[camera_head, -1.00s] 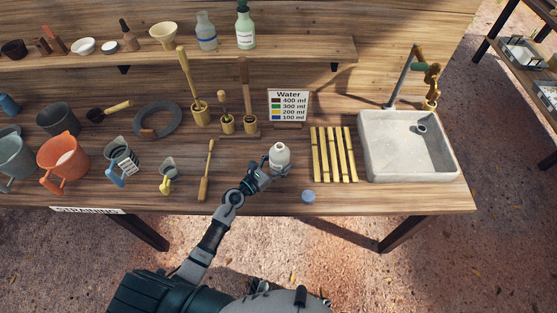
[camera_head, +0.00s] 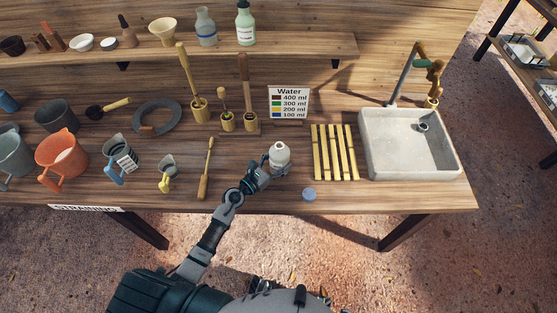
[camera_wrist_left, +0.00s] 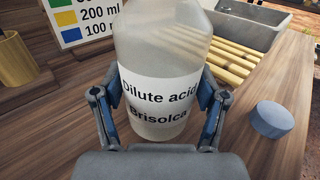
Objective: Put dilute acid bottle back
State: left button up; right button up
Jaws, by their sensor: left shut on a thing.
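The dilute acid bottle (camera_head: 279,156) is a translucent white bottle standing upright at the front middle of the workbench. In the left wrist view the bottle (camera_wrist_left: 165,65) shows its label "Dilute acid Brisolca", and its top is cut off by the frame. My left gripper (camera_head: 272,171) is shut on the bottle, with one finger on each side of its body in the left wrist view (camera_wrist_left: 162,105). The bottle's mouth looks uncapped in the head view. A small blue cap (camera_head: 309,194) lies on the bench to the right of the bottle. My right gripper is not in view.
A shelf (camera_head: 290,50) behind holds two bottles and several bowls. A water sign (camera_head: 289,103) stands behind the bottle. Yellow slats (camera_head: 334,152) and a sink (camera_head: 370,165) are to the right. Jugs, including an orange one (camera_head: 62,158), stand at left.

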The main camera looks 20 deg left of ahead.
pick_arm(q)
jog(key=shift+f, duration=0.3)
jog(key=o, duration=1.6)
